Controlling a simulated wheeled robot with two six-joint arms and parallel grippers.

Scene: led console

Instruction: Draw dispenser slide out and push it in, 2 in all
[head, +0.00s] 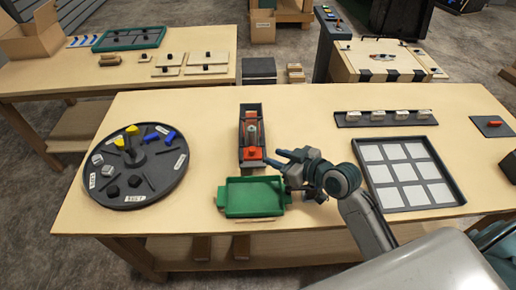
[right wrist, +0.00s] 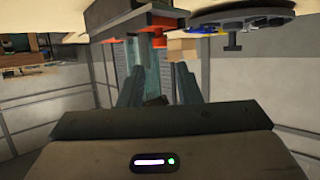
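The dispenser (head: 243,112) is a dark upright frame with a red slide (head: 252,154) at its near end, on the middle of the table. A green tray (head: 254,197) lies just in front of it. My right gripper (head: 272,161) comes from the right, its fingers pointing left beside the red slide. In the right wrist view the two fingers (right wrist: 157,85) stand apart, with red dispenser parts (right wrist: 159,41) beyond them near the top. I cannot tell whether a finger touches the slide. My left gripper is not in view.
A round dark turntable (head: 135,175) with small pegs and blocks is at the left. A framed grid of pale squares (head: 408,175) is at the right, with a dark strip of white pieces (head: 385,117) behind it. Bare table lies between turntable and dispenser.

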